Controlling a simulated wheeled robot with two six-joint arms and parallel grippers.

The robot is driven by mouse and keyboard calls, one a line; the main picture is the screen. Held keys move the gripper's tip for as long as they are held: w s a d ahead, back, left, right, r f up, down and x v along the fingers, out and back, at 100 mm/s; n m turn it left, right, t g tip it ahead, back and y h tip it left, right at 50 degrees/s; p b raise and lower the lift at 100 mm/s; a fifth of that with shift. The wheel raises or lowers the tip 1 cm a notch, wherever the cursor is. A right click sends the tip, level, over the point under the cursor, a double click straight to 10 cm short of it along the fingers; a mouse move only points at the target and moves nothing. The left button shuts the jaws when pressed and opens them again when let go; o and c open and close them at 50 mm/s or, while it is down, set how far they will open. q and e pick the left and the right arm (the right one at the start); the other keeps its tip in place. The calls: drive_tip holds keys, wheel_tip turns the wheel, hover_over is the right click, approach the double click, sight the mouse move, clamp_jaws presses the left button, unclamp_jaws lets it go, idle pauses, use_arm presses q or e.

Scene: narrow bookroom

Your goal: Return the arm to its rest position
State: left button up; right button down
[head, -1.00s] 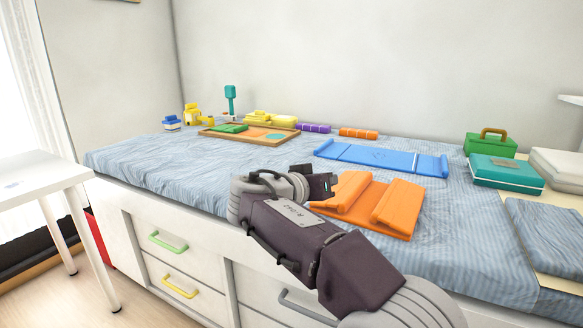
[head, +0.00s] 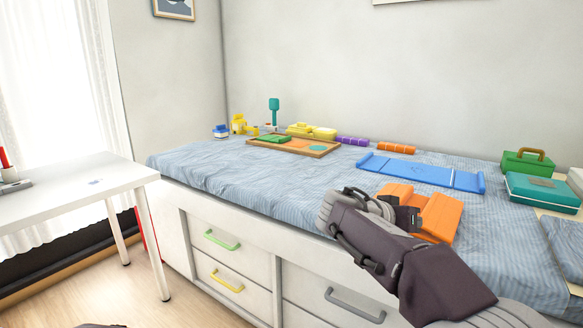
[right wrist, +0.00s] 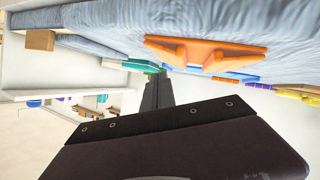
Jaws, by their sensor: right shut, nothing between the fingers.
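My right arm comes in from the bottom right of the head view, in front of the bed. Its gripper (head: 408,218) is beside the orange folded stand (head: 440,215) and partly covers its left end; I cannot tell from the head view how far apart they are. In the right wrist view the dark fingers (right wrist: 157,92) are together with nothing between them. The orange stand (right wrist: 205,53) shows above them, apart from the fingers. My left gripper is in neither view.
The bed (head: 215,170) holds a blue board (head: 420,172), a wooden tray (head: 318,154), a green case (head: 525,163) and a teal case (head: 540,192). A white table (head: 75,188) stands at left. Drawers with handles (head: 222,240) face the front. Floor between table and drawers is clear.

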drive_tip(key=s+d+f+n+g+y+p, duration=0.2)
drive_tip(key=s+f+g+y+p, duration=0.25)
drive_tip(key=s+f, duration=0.95)
drive_tip(key=s+a+f+n+g+y, duration=0.1)
drive_tip(key=s+a+f+y, duration=0.2)
drive_tip(key=s+a+f, duration=0.3)
drive_tip(key=s+a+f+n+g+y, duration=0.2)
drive_tip(key=s+a+f+y, duration=0.15)
drive_tip(key=f, duration=0.45)
wheel_tip(320, 180, up, 38)
drive_tip(key=w+a+n+t+p, duration=0.1)
drive_tip(key=p, duration=3.6)
drive_tip(key=shift+a+n+p, duration=0.15)
drive_tip(key=shift+n+p, duration=0.15)
drive_tip(key=shift+p, duration=0.05)
drive_tip(key=shift+t, duration=0.25)
